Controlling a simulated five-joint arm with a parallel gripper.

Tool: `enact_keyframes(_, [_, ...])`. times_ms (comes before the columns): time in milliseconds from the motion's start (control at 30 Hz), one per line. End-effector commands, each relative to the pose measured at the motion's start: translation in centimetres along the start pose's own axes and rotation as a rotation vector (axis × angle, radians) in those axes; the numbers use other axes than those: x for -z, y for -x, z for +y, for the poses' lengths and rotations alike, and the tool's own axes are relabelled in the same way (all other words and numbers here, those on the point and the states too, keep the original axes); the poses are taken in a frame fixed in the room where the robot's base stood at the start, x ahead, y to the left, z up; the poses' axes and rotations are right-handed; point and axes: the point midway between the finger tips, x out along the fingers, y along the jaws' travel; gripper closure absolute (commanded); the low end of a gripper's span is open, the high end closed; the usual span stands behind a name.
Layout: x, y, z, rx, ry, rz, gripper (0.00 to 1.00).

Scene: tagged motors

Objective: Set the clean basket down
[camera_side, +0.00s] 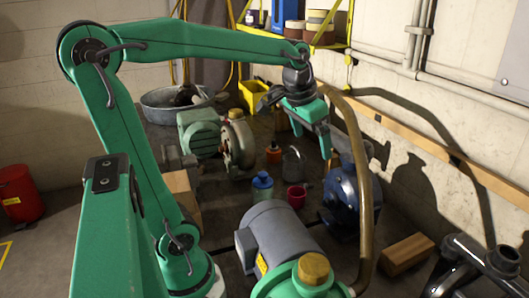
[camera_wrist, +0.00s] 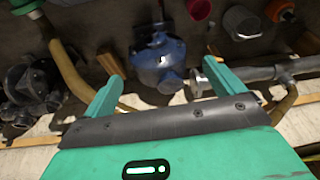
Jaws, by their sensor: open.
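My gripper (camera_side: 312,143) hangs from the arm above the floor, its green fingers apart. In the wrist view my gripper (camera_wrist: 160,64) has nothing between its fingers; a blue pump (camera_wrist: 158,70) lies below and beyond them. No thing is plainly a clean basket. A small grey round container (camera_side: 292,165) stands on the floor below my gripper, apart from it. A grey round container also shows at the top of the wrist view (camera_wrist: 242,22). A yellow bin (camera_side: 254,95) stands at the back. I cannot tell if either is the basket.
A red cup (camera_side: 295,196), a blue bottle (camera_side: 262,187) and an orange-capped bottle (camera_side: 274,153) stand close by. A grey motor (camera_side: 275,240) is in front. A blue pump (camera_side: 346,195) and a curved brass pipe (camera_side: 361,150) stand right. A metal tub (camera_side: 165,112) is at the back left.

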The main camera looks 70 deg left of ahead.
Motion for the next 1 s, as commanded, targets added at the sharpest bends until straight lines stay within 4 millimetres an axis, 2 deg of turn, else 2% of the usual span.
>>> enact_keyframes(200, [-4.6, 1.0, 3.4, -0.025, -0.034, 0.07, 0.06])
enact_keyframes(500, [-10.3, 0.6, 6.2, -0.065, -0.063, 0.148, 0.06])
enact_keyframes(700, [-11.9, 0.2, 6.9, -0.079, -0.071, 0.171, 0.06])
enact_keyframes(1000, [-12.0, 0.1, 6.9, -0.08, -0.071, 0.172, 0.06])
